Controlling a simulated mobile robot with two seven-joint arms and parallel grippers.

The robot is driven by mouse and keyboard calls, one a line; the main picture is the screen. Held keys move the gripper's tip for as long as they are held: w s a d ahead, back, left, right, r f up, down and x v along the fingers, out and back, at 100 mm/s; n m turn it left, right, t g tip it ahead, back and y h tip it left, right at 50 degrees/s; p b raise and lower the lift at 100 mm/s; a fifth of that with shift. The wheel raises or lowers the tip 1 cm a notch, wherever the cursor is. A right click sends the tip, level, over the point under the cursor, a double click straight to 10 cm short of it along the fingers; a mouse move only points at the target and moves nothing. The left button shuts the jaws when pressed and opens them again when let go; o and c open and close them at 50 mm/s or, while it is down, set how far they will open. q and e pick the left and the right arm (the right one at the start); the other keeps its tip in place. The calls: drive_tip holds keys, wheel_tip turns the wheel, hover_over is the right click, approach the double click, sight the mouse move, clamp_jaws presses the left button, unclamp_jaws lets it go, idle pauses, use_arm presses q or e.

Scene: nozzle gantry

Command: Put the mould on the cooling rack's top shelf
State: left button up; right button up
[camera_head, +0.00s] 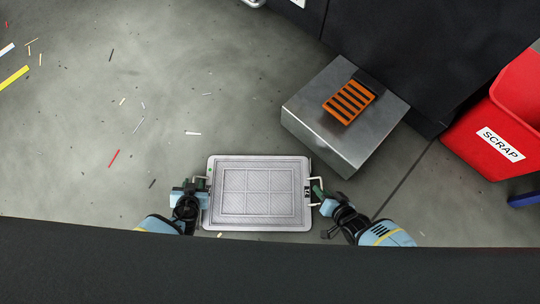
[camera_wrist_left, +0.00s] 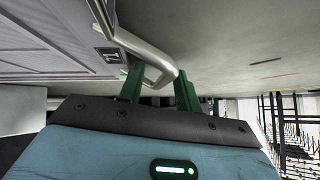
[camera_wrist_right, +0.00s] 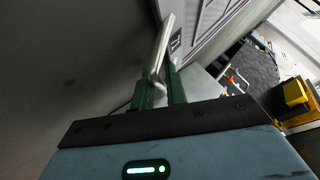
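The mould (camera_head: 258,193) is a flat, light grey rectangular tray with a panelled face and a wire handle at each short side. It looks roughly level and held clear of the floor in front of me. My left gripper (camera_head: 205,190) has its green fingers around the left handle (camera_wrist_left: 165,68). My right gripper (camera_head: 318,193) has its green fingers closed on the right handle (camera_wrist_right: 160,55). Part of the mould also shows in the left wrist view (camera_wrist_left: 50,40) and the right wrist view (camera_wrist_right: 212,20). I cannot make out the cooling rack for certain in any view.
A grey metal block (camera_head: 318,105) with an orange slatted grate (camera_head: 349,102) stands right behind the mould. A red SCRAP bin (camera_head: 490,140) is at the far right. A dark cabinet (camera_head: 420,50) stands at the back. Open floor (camera_head: 90,130) with scattered strips lies left.

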use_arm(q)
clamp_jaws()
idle(1.6)
